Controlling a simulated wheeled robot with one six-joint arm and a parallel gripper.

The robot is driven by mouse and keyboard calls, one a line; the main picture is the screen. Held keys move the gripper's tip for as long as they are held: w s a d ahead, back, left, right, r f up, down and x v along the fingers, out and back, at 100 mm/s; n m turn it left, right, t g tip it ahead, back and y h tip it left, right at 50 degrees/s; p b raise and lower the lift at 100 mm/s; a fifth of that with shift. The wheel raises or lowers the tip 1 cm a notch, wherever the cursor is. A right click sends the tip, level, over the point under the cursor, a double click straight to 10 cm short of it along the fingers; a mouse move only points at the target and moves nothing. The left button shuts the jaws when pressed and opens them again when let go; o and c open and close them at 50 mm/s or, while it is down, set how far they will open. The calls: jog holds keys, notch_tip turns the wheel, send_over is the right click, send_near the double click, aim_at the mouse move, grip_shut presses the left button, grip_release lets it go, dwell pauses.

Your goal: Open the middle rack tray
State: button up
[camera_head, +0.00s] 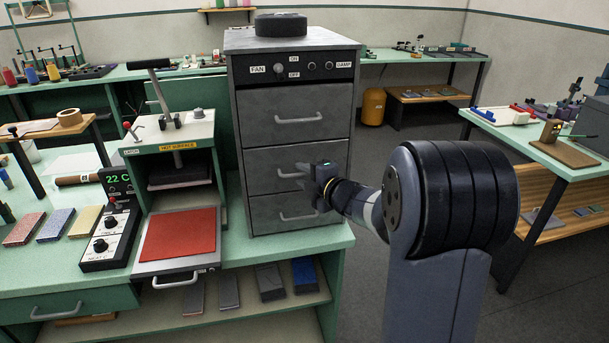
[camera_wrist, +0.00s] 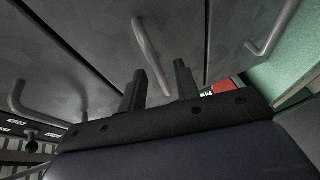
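The grey metal rack (camera_head: 290,75) stands on the green bench with three stacked trays, all looking shut. The middle rack tray (camera_head: 262,160) has a bar handle (camera_head: 290,173), partly hidden by my gripper (camera_head: 320,178). In the wrist view my gripper (camera_wrist: 160,72) is open, its two dark fingers on either side of the middle handle (camera_wrist: 148,50). A gap shows between handle and fingers; I cannot tell if they touch. The top tray's handle (camera_wrist: 22,103) is at the left and the bottom tray's handle (camera_wrist: 275,28) at the upper right.
A heat press with a red pad (camera_head: 180,233) stands left of the rack, labelled as a hot surface. A control box (camera_head: 110,235) is beside it. A black disc-shaped object (camera_head: 280,25) lies on the rack. The floor right of the bench is open up to another table (camera_head: 550,150).

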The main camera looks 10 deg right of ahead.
grip_shut()
dwell(0.3)
dwell(0.4)
